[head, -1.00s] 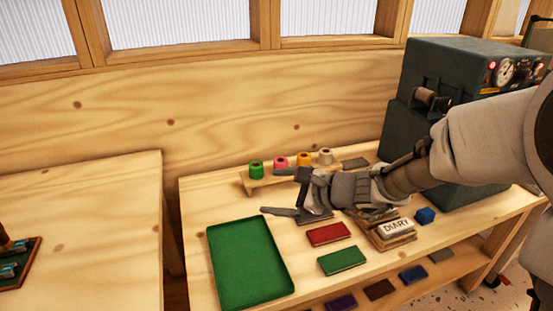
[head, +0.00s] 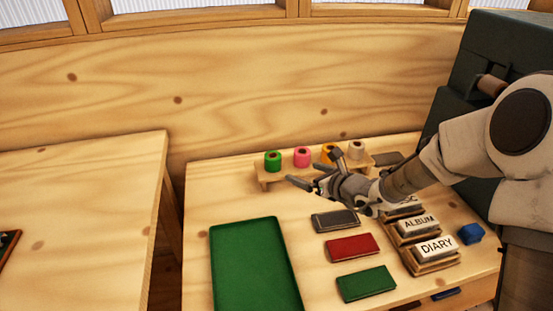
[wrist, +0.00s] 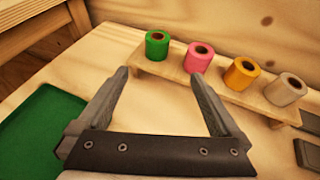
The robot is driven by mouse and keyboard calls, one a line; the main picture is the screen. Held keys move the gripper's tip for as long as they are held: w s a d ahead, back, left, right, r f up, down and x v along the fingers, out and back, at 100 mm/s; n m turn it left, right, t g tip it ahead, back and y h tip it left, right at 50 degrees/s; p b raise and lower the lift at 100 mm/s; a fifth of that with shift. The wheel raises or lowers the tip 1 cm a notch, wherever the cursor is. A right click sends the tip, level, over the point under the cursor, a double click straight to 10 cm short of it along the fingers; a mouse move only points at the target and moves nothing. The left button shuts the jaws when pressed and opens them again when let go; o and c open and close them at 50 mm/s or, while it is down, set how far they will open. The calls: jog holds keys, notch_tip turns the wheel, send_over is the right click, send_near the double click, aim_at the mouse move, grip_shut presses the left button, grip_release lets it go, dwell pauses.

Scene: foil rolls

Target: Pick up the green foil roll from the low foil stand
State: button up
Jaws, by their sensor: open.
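The green foil roll (head: 272,161) stands upright at the left end of the low wooden foil stand (head: 272,181), at the back of the table. In the wrist view the green roll (wrist: 157,45) is beyond my fingertips, between their lines and nearer the left one, with its dark core hole facing up. The stand (wrist: 180,72) runs off to the right. My gripper (head: 312,168) is open and empty, in front of the stand and apart from the rolls. In the wrist view both fingers (wrist: 163,75) are spread wide with nothing between them.
Pink (head: 302,157), orange (head: 327,153) and beige (head: 356,150) rolls stand to the right on the same stand. A green tray (head: 255,265) lies front left. Dark, red and green blocks, labelled holders (head: 435,248) and a dark machine (head: 470,110) are to the right.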

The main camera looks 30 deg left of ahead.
aim_at(277, 162)
jog(key=b+x, duration=0.1)
jog(key=x, duration=0.9)
jog(key=shift+a+f, duration=0.25)
jog(key=shift+a, duration=0.1)
jog(key=shift+r+b+x, duration=0.15)
jog(key=shift+b+x, duration=0.15)
jog(key=shift+x, duration=1.25)
jog(key=shift+r+b+x, duration=0.15)
jog(key=shift+b+x, duration=0.15)
jog(key=shift+x, duration=1.3)
jog(key=shift+s+a, duration=0.1)
jog(key=shift+a, duration=0.05)
jog(key=c, duration=1.5)
jog(key=shift+r, duration=0.1)
